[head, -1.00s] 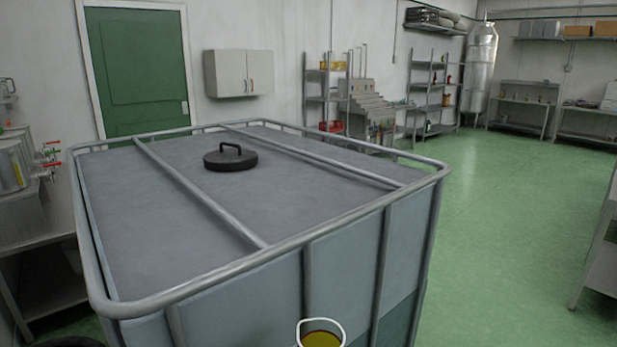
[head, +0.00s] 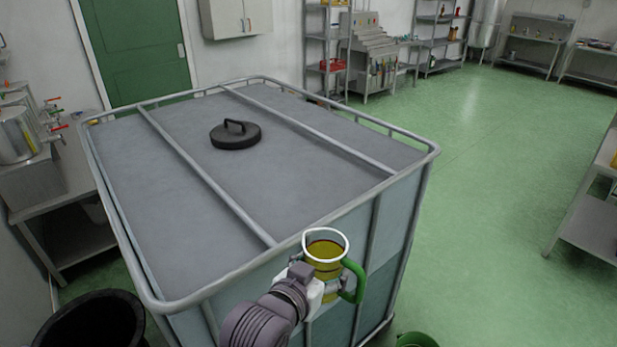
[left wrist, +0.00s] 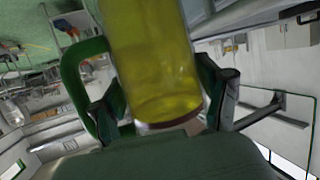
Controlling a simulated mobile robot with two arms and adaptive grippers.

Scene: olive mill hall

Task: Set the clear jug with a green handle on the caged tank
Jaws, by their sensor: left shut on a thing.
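The clear jug (head: 325,262) with a green handle holds yellow-green liquid and has a pale rim. My left gripper (head: 318,288) is shut on it, in front of the caged tank's near side. The jug looks upright in the head view, with its handle on the right. In the left wrist view the jug (left wrist: 155,70) fills the middle between the fingers (left wrist: 165,115). The caged tank (head: 150,190) has a flat grey top inside a metal tube rail, with two bars across it. My right gripper is not in view.
A black lid with a handle (head: 235,136) sits on the tank top; the top around it is bare. A dark round bin (head: 95,318) stands at the lower left. A steel table with pots (head: 60,200) is at left. Green floor is open at right.

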